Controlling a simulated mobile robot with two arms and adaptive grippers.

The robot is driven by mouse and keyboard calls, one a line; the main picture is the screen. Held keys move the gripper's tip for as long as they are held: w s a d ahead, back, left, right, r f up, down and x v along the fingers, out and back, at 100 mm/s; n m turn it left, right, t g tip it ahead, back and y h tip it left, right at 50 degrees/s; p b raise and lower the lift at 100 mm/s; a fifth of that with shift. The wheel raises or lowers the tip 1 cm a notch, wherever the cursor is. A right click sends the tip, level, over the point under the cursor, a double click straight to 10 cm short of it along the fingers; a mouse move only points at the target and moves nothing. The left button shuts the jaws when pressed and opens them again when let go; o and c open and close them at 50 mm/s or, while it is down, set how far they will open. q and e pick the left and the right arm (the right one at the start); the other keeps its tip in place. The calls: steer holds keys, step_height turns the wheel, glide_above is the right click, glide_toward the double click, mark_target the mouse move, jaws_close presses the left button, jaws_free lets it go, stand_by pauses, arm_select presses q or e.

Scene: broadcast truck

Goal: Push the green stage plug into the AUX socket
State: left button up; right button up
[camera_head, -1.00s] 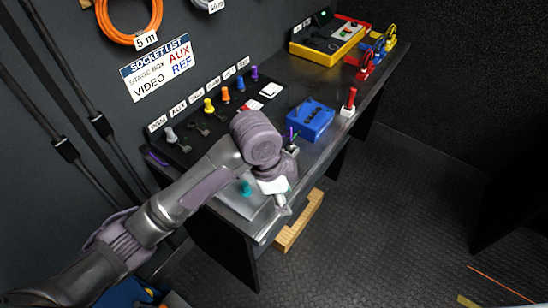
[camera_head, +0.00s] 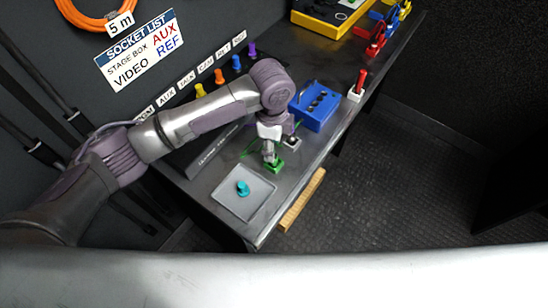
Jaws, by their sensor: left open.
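My left gripper (camera_head: 269,157) points down at a green block (camera_head: 277,167) on the bench; its jaws are open. A green cable (camera_head: 248,148) runs beside it. The green plug itself cannot be told apart from the block and fingers. The AUX label (camera_head: 166,98) shows on the socket panel at the wall, but my arm hides the AUX socket below it. My right gripper is out of view.
A grey tray (camera_head: 226,201) with a teal knob-like piece (camera_head: 242,188) lies at the bench's near end. A blue box (camera_head: 316,106) and a red plug on a white base (camera_head: 355,97) stand farther right. Yellow, orange, blue and purple plugs (camera_head: 252,48) line the panel.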

arm_select(q)
steer(key=shift+s+f+p, duration=0.1)
steer(key=shift+f+p, duration=0.25)
steer(key=shift+f, duration=0.4)
step_height(320, 180, down, 2)
steer(key=shift+d+f, duration=0.1)
steer(key=shift+f, duration=0.15)
steer(key=shift+f+p, duration=0.3)
steer(key=shift+f, duration=0.25)
steer(key=c, duration=0.7)
jaws_close()
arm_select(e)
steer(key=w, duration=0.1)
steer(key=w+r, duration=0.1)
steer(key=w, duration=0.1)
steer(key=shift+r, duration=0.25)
